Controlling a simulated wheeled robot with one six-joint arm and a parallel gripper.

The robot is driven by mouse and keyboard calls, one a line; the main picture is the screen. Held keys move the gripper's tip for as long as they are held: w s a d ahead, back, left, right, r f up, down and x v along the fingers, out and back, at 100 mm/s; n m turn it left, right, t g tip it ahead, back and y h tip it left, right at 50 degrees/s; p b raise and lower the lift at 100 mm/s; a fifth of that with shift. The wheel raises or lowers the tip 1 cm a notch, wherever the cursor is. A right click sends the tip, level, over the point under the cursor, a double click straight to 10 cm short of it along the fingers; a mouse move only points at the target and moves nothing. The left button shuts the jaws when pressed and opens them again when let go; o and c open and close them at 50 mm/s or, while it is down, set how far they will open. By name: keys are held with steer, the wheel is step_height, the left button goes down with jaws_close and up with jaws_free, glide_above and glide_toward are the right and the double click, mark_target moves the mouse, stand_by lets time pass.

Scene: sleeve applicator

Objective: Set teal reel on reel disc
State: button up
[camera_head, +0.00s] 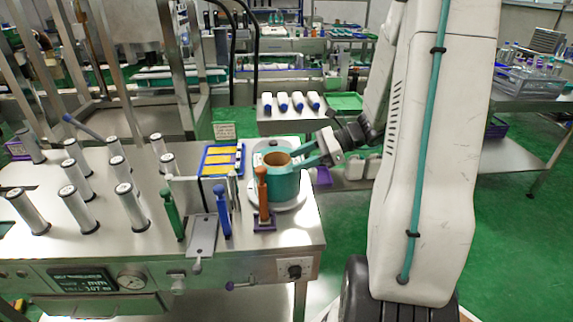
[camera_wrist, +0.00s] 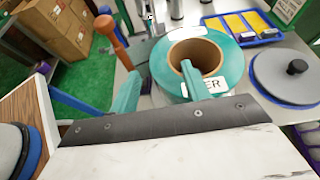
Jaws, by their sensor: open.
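The teal reel (camera_head: 285,187) stands upright at the right end of the steel bench in the head view, with a brown core open at the top. A pale round disc (camera_head: 294,201) shows around its base, and the reel appears to rest on it. The reel (camera_wrist: 226,75) also shows in the wrist view with a white label. My gripper (camera_head: 305,155) is open at the reel's right side. In the wrist view my gripper (camera_wrist: 158,76) has one finger reaching over the core opening and the other outside the reel wall. Finger contact with the reel cannot be told.
An orange-handled post (camera_head: 262,195) stands close in front of the reel. Blue (camera_head: 223,212) and green (camera_head: 172,214) handles stand further left. A blue tray with yellow blocks (camera_head: 221,160) lies behind left. A grey disc with a black knob (camera_wrist: 282,75) sits beside the reel. Several metal rollers fill the bench's left.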

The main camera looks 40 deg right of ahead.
steer(key=v, duration=0.6)
steer(key=s+a+r+n+g+h, duration=0.1)
steer(key=s+a+r+n+g, duration=0.15)
steer(key=a+n, duration=0.4)
steer(key=s+a+r+n+g+h, duration=0.2)
steer(key=a+r+n+g, duration=0.2)
steer(key=a, duration=0.5)
steer(key=s+a+r+n+h, duration=0.2)
steer(key=s+a+n+h, duration=0.5)
steer(key=s+n, duration=0.5)
steer(key=shift+a+r+n+h, duration=0.2)
steer(key=shift+r+n+h, duration=0.2)
steer(key=shift+n, duration=0.65)
